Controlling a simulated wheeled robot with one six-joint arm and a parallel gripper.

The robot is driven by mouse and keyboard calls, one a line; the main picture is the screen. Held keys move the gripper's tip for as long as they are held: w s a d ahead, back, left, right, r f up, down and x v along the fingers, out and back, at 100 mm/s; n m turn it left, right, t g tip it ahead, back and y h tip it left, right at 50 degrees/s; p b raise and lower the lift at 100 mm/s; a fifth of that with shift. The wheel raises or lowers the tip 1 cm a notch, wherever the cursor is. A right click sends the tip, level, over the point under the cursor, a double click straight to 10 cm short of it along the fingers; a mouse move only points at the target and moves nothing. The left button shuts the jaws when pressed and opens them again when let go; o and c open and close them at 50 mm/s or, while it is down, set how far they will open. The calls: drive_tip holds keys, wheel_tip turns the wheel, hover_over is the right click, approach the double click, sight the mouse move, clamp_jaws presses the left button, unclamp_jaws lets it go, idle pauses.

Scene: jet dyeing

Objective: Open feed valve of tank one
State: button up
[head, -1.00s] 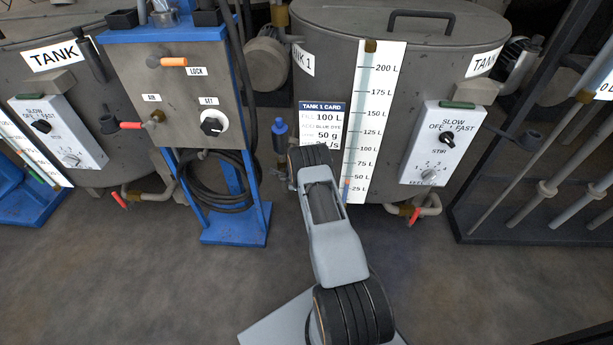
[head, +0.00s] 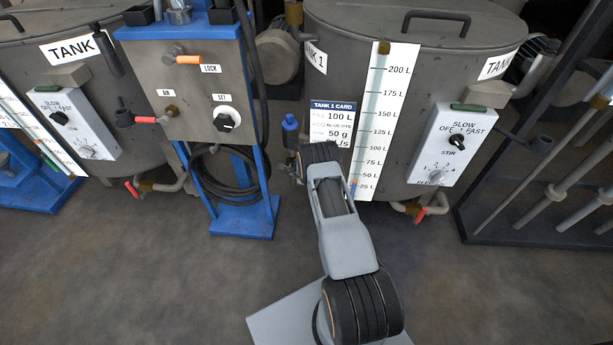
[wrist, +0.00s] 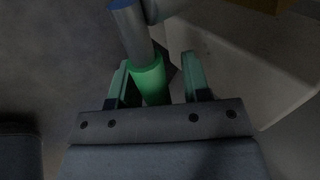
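Tank 1 (head: 400,120) is a large grey vessel at the centre right of the head view, with a white level scale and a blue-headed card. A red-handled valve (head: 421,215) sits on a pipe low under its front. In the wrist view a green sleeve (wrist: 149,80) on a grey rod stands between the fingers of my gripper (wrist: 157,80). The fingers are apart; the sleeve is nearer the left finger, with a clear gap on the right. In the head view my arm hides the gripper and this handle. I cannot tell for sure that it is the feed valve's handle.
A stirrer and feed control box (head: 451,145) is on the tank's right front. A blue stand with a grey panel (head: 190,100) and coiled hose is to the left. A dark rack with rods (head: 560,190) is at the right. The floor (head: 150,290) in front is clear.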

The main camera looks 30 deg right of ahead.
drive_tip(key=shift+a, duration=0.15)
drive_tip(key=p+v, duration=0.1)
drive_tip(key=v, duration=1.2)
drive_tip(key=shift+s+r, duration=0.15)
drive_tip(key=shift+r, duration=0.2)
